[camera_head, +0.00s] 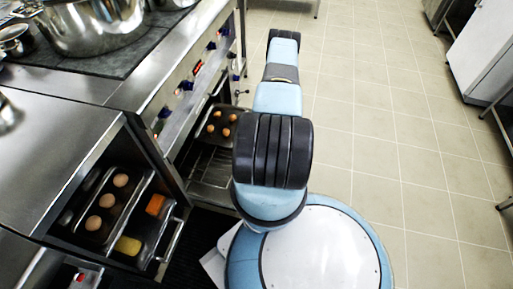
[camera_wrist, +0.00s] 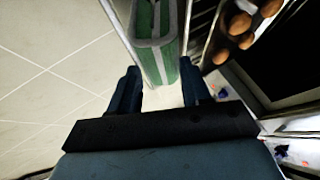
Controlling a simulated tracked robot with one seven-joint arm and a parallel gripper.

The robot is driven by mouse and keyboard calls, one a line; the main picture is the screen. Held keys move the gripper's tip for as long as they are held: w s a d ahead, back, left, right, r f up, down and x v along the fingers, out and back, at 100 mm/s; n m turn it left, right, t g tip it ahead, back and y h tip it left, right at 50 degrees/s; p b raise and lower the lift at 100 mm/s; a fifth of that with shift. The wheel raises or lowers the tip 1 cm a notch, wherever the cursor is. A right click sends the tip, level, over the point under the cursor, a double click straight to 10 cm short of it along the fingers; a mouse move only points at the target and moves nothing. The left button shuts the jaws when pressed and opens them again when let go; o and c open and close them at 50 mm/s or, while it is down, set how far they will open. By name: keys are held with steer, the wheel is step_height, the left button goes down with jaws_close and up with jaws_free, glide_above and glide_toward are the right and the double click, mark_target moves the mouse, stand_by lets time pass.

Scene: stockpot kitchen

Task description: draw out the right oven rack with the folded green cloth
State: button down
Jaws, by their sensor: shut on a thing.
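The folded green cloth (camera_wrist: 153,50), with a pale grey band, lies between the fingers of my gripper (camera_wrist: 160,78) in the wrist view. My gripper is shut on it. Whether the rack's front bar is inside the cloth is hidden. In the head view my arm covers the gripper and the cloth. The right oven's wire rack (camera_head: 211,166) shows left of my arm, low in the open oven. A dark tray (camera_head: 207,134) with several round brown items sits above or on it; I cannot tell which. Such items (camera_wrist: 240,24) also show at the wrist view's upper right.
The left oven stands open with a tray of round items (camera_head: 106,201) and a rack handle (camera_head: 171,240) sticking out. A steel pot (camera_head: 92,25) stands on the stove above. Tiled floor (camera_head: 365,110) to the right is clear. A white cabinet (camera_head: 487,55) stands far right.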

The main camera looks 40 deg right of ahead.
steer(key=shift+s+d+r, duration=0.35)
steer(key=shift+s+d, duration=0.05)
steer(key=shift+s, duration=0.15)
stand_by(0.8)
steer(key=shift+a+r, duration=0.1)
stand_by(0.7)
steer(key=shift+s+r, duration=0.15)
steer(key=shift+r, duration=0.2)
stand_by(0.6)
steer(key=r, duration=0.1)
steer(key=s+d+r, duration=0.1)
steer(key=s+r, duration=0.1)
steer(key=r, duration=0.1)
steer(key=shift+s+d, duration=0.2)
steer(key=shift+d, duration=0.1)
stand_by(0.4)
stand_by(0.5)
